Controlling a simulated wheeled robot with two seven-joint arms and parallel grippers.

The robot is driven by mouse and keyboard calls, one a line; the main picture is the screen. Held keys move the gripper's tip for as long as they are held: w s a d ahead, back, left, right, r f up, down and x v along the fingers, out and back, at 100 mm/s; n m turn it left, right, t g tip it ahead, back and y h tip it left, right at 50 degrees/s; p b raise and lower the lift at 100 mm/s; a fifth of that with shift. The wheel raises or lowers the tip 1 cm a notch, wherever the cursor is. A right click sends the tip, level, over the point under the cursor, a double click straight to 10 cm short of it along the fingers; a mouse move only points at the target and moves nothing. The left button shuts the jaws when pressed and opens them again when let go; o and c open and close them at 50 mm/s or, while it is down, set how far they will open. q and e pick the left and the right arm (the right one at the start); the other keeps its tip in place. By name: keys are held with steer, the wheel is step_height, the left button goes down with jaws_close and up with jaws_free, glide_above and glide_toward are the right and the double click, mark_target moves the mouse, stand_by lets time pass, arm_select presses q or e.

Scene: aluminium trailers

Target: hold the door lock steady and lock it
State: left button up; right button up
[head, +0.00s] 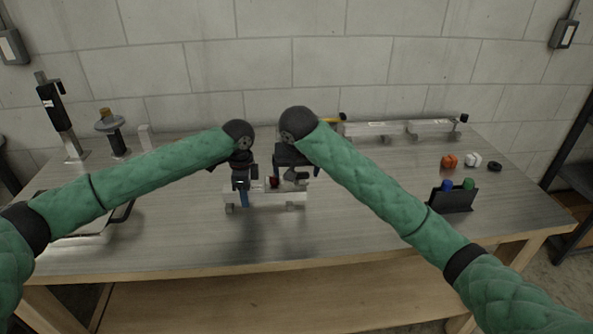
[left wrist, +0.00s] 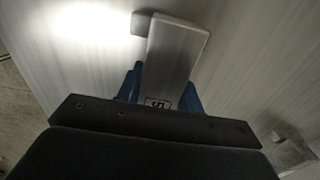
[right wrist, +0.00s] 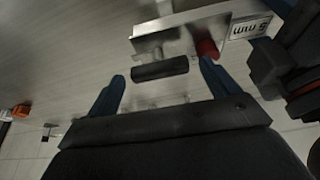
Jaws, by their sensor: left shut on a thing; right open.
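The door lock is an aluminium bar (head: 265,196) on small feet near the table's middle. My left gripper (head: 243,199) is shut on the bar's left part; in the left wrist view its blue fingers lie on either side of the bar (left wrist: 175,50). My right gripper (head: 291,176) is over the bar's right part. In the right wrist view its blue fingers are open, with a black cylindrical handle (right wrist: 160,69) between or just beyond their tips. A red knob (right wrist: 207,48) is beside the handle, close to one fingertip. I cannot tell whether the fingers touch either.
A longer aluminium piece (head: 400,128) lies at the back right. Orange (head: 449,161), white (head: 473,159) and black (head: 494,166) small parts sit at the right, behind a dark holder (head: 453,199) with blue and green items. Dark stands (head: 62,125) are at the back left. The front middle is clear.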

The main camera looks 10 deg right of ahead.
steer(key=v, duration=1.2)
arm_select(q)
steer(key=o, duration=1.3)
